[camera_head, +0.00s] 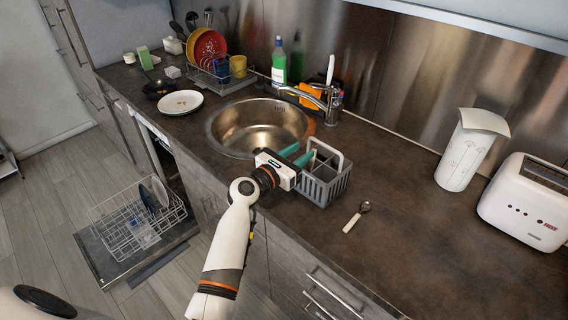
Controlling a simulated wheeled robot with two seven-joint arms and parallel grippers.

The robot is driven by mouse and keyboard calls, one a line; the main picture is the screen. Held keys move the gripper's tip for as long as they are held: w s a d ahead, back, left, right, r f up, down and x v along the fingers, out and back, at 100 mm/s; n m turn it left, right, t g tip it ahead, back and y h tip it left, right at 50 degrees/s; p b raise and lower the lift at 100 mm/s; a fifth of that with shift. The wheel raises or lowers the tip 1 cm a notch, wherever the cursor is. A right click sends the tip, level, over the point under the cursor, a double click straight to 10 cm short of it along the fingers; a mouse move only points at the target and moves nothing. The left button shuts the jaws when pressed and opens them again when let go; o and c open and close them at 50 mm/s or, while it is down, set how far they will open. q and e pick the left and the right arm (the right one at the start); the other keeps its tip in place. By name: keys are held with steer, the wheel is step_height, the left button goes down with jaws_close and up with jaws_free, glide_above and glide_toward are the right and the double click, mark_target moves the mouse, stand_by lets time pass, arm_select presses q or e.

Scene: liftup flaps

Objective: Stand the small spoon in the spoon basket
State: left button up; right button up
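The small spoon (356,216) lies flat on the dark countertop, with a pale handle and a metal bowl pointing up and right. The grey spoon basket (324,187) stands upright at the counter's front, left of the spoon and right of the sink. It has compartments and a light arched handle. My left gripper (297,154) is at the basket's left side, with its two teal fingers apart and nothing seen between them. The gripper body hides part of the basket's left side; whether they touch I cannot tell. My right gripper is not in view.
The sink (260,128) and faucet (327,102) are behind the gripper. A toaster (527,203) and a white paper-roll-like cylinder (464,160) stand at right. The counter around the spoon is clear. An open dishwasher rack (135,228) sits low at left.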

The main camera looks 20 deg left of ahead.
arm_select(q)
steer(key=v, duration=1)
steer(key=shift+s+b, duration=0.25)
steer(key=shift+b, duration=0.2)
